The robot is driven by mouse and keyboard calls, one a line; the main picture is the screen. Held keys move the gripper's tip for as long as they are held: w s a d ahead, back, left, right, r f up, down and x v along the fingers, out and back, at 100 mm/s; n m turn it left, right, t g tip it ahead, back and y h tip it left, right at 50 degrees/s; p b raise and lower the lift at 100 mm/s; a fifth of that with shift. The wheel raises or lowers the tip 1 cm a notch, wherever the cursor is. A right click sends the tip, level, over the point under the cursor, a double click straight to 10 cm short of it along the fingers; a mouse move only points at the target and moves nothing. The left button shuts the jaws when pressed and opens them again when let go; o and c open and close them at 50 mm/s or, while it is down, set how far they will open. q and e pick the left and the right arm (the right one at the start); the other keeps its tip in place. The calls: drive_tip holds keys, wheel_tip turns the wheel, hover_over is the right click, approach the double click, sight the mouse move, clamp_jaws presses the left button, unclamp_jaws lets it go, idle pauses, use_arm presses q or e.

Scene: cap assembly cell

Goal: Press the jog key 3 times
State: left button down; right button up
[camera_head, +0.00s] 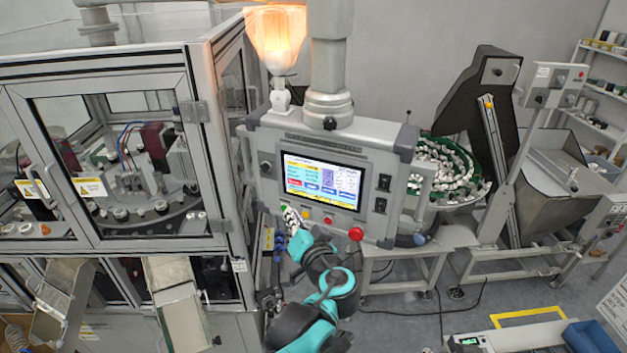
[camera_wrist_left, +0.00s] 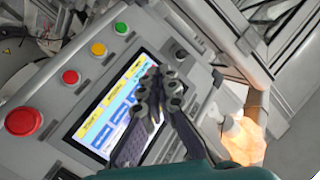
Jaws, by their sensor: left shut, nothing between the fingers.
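The control panel (camera_head: 335,150) has a lit touchscreen (camera_head: 322,180) with coloured keys along its lower edge. The key labels are too small to read, so I cannot tell which is the jog key. Below the screen are a yellow button (camera_head: 305,213), a red button (camera_head: 327,220) and a large red button (camera_head: 355,233). A green button (camera_wrist_left: 121,28) shows in the left wrist view. My left gripper (camera_head: 289,213) is shut and empty by the panel's lower left. In the left wrist view its fingers (camera_wrist_left: 160,78) overlap the screen; contact is unclear. My right gripper is out of view.
A glazed machine enclosure (camera_head: 110,150) stands left of the panel. A feeder bowl with many white caps (camera_head: 450,170) and a grey hopper (camera_head: 565,185) stand to the right.

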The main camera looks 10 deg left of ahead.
use_arm(q)
drive_tip(key=b, duration=0.1)
approach(304, 186)
drive_tip(key=shift+s+a+x, duration=0.1)
drive_tip(key=shift+a+x, duration=0.05)
drive_tip(key=shift+x, duration=1.1)
drive_tip(key=shift+s+a+x, duration=0.1)
drive_tip(key=shift+a+x, duration=0.05)
drive_tip(key=shift+x, duration=1.1)
drive_tip(key=shift+w, duration=0.1)
drive_tip(key=shift+w+b, duration=0.3)
drive_tip(key=shift+b, duration=0.05)
drive_tip(key=shift+w+d, duration=0.1)
drive_tip(key=shift+w, duration=0.15)
drive_tip(key=shift+s, duration=0.15)
idle(0.3)
drive_tip(key=shift+s, duration=0.6)
